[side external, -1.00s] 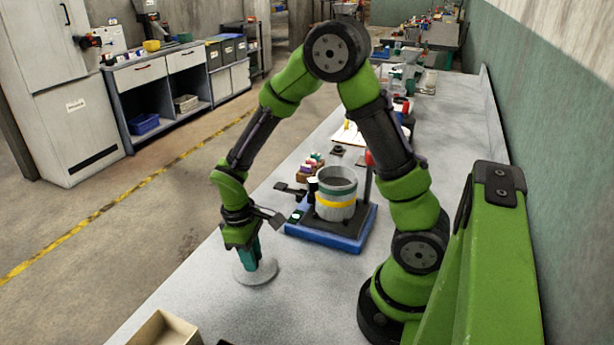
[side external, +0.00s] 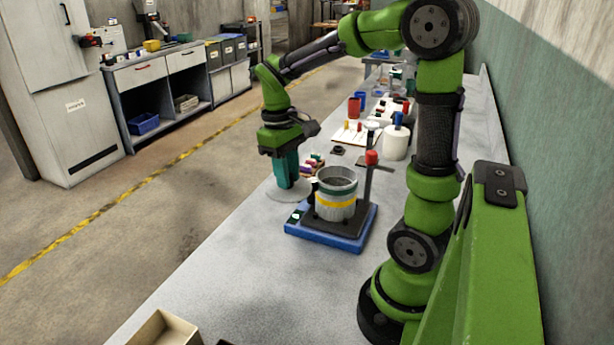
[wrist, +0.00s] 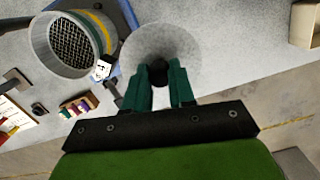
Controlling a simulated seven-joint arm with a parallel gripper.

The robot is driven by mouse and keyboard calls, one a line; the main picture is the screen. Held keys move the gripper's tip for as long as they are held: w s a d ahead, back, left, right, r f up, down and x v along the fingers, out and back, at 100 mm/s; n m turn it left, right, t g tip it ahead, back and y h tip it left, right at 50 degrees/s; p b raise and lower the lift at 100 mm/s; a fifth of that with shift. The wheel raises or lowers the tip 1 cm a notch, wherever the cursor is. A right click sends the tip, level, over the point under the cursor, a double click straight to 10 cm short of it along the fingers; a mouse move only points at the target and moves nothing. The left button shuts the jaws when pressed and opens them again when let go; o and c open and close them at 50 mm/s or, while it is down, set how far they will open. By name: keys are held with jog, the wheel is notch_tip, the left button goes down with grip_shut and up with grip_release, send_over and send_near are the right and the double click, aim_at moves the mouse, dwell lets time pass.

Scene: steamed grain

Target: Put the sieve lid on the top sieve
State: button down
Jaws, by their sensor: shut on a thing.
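The sieve lid is a pale, see-through disc (wrist: 190,50) with a dark knob (wrist: 159,72) at its middle. My gripper (wrist: 163,82) is shut on this knob in the wrist view. In the side view my gripper (side external: 288,184) points down, with the lid (side external: 286,193) level beneath it, beside and to the left of the sieve stack. The top sieve (side external: 337,180) is open, with grey walls and a mesh floor (wrist: 77,42) visible in the wrist view. Yellow and green bands circle the stack. It stands on a blue-based shaker (side external: 330,236) with an upright post.
A small rack of coloured bottles (side external: 312,165) stands just behind the lid. A white container (side external: 396,145) stands farther back. A beige tray (side external: 165,332) is at the front; the bench between it and the shaker is clear.

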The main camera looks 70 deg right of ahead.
jog(key=s+d+r+m+t+y, duration=0.1)
jog(key=s+r+m, duration=0.1)
jog(key=s+m, duration=0.55)
jog(key=s+r+m, duration=0.2)
jog(key=s+m, duration=0.3)
jog(key=s, duration=0.5)
jog(key=shift+w+d+f, duration=0.75)
jog(key=shift+w+d, duration=1.05)
jog(key=shift+d, duration=0.15)
jog(key=shift+w+d+f, duration=0.8)
jog(key=shift+w+d, duration=0.95)
jog(key=shift+d, duration=0.2)
jog(key=shift+w+d+f, duration=0.75)
jog(key=shift+w+d, duration=1.05)
jog(key=shift+d, duration=0.15)
jog(key=shift+f, duration=0.1)
jog(key=shift+f, duration=0.5)
jog(key=c, duration=0.9)
grip_release()
jog(key=shift+c, duration=0.2)
jog(key=shift+r, duration=0.15)
